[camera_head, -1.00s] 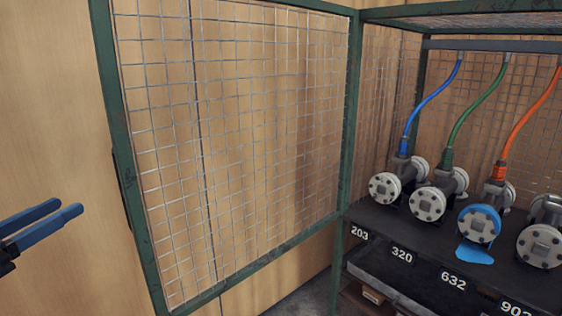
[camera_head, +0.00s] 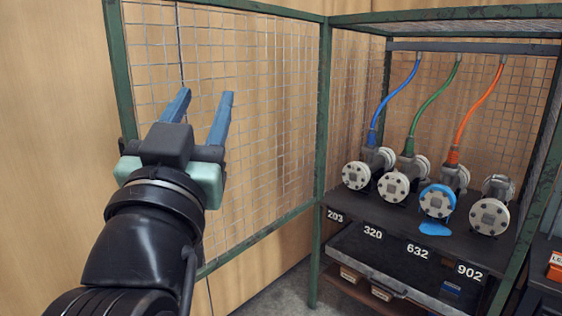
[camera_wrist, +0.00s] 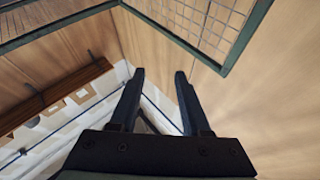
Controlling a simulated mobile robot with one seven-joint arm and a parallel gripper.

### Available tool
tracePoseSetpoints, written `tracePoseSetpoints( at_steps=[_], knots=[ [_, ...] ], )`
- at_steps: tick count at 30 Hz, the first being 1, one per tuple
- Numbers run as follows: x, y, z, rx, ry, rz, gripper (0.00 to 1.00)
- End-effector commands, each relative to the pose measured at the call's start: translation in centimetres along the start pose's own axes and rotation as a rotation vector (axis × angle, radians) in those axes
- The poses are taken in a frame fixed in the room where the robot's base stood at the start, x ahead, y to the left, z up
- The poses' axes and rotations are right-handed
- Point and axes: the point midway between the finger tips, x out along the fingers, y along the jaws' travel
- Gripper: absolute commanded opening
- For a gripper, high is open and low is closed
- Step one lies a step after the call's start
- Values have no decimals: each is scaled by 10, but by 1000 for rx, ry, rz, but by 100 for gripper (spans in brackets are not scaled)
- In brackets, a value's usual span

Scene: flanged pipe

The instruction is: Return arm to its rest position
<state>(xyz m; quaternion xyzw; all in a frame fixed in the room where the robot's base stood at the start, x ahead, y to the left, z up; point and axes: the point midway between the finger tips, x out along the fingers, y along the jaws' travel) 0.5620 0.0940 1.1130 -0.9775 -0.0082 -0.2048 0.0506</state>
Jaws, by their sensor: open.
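My gripper (camera_head: 204,108) is at the left of the head view, raised in front of the open wire-mesh door (camera_head: 262,120). Its two blue fingers are apart, with nothing between them. In the wrist view my gripper (camera_wrist: 157,88) also shows its fingers spread and empty. The mesh door's green frame (camera_wrist: 248,38) is beyond the fingers at the upper right there. I cannot tell the exact gap between the gripper and the mesh.
A green-framed cage holds a dark shelf (camera_head: 400,222) with several flanged pipes. Blue, green and orange hoses rise from three of them. A blue flange (camera_head: 437,201) sits above a blue puddle (camera_head: 434,229) at 632. A drawer (camera_head: 395,272) is below. A wooden wall (camera_head: 50,120) is at the left.

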Motion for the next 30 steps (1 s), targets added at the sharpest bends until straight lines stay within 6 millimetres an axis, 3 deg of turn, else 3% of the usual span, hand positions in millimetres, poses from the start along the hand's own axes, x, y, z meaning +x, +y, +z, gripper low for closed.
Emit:
tracePoseSetpoints(
  at_steps=[1,3,9,10,20,30],
  knots=[
    [-9,23,-24,-12,71,2,47],
    [-24,45,-54,-31,161,-5,47],
    [-80,86,-130,-106,401,-15,47],
    [-81,86,-143,-112,416,-19,47],
    [-39,73,-220,-102,400,-24,47],
    [4,62,-317,-101,398,-25,47]
  ],
)
